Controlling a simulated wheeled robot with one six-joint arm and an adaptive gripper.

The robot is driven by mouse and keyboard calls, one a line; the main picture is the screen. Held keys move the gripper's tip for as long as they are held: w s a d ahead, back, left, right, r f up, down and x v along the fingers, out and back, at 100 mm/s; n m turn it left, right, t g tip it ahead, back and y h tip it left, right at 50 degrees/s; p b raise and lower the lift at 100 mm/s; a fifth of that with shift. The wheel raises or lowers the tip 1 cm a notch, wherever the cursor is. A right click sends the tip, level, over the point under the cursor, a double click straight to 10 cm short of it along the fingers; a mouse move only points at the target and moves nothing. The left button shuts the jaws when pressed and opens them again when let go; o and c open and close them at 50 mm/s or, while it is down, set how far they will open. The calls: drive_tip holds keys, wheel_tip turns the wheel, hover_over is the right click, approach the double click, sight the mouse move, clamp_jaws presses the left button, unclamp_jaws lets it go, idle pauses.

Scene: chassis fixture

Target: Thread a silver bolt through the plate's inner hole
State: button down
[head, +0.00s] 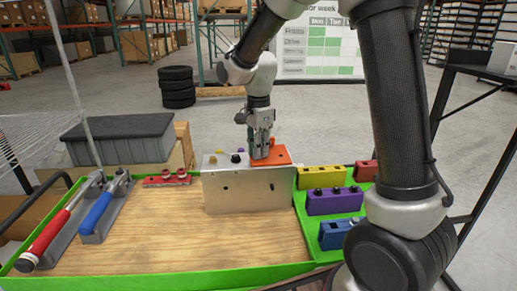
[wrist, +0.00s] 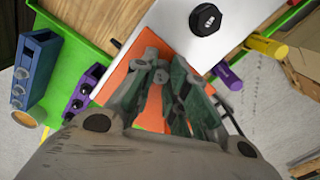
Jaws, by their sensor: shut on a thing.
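The orange plate (head: 284,156) lies on top of the pale metal chassis block (head: 245,193), at its right end. In the wrist view the orange plate (wrist: 122,72) shows behind and around the fingers. My gripper (head: 261,156) points down right over the plate, its fingertips at or just above the surface. In the wrist view my gripper (wrist: 168,66) has its fingers close together. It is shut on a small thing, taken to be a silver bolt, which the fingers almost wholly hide. The plate's inner hole cannot be made out under the fingers.
Yellow (head: 321,177), purple (head: 334,201) and blue (head: 335,234) blocks sit in the green tray on the right. Red and blue-handled tools (head: 100,211) lie at left. The wooden bench front (head: 190,244) is clear.

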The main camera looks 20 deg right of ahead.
drive_tip(key=shift+m, duration=0.8)
drive_tip(key=c, duration=1.4)
unclamp_jaws()
drive_tip(key=shift+o, duration=0.2)
wheel_tip(320, 180, up, 9)
